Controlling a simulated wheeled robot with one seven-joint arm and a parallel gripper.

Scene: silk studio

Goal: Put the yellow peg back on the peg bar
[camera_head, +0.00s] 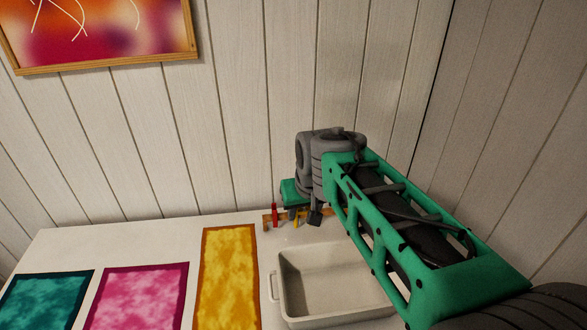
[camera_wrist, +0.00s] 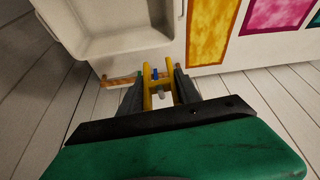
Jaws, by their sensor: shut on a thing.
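The yellow peg (camera_wrist: 147,88) is between the two dark fingers of my gripper (camera_wrist: 158,82) in the wrist view, and the gripper is shut on it. It looks like a yellow frame with two long legs. In the head view a bit of yellow (camera_head: 297,219) shows below my gripper (camera_head: 302,215), at the back of the table. The wooden peg bar (camera_wrist: 118,81) lies just beyond the fingertips, partly hidden by them. In the head view the bar (camera_head: 267,222) carries a red peg (camera_head: 275,214) left of my gripper. I cannot tell whether the yellow peg touches the bar.
A pale tray (camera_head: 287,281) stands in front of the bar. Yellow (camera_head: 228,275), pink (camera_head: 138,296) and teal (camera_head: 45,300) cloths lie to the left on the white table (camera_head: 130,241). A plank wall (camera_head: 240,120) rises close behind the bar.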

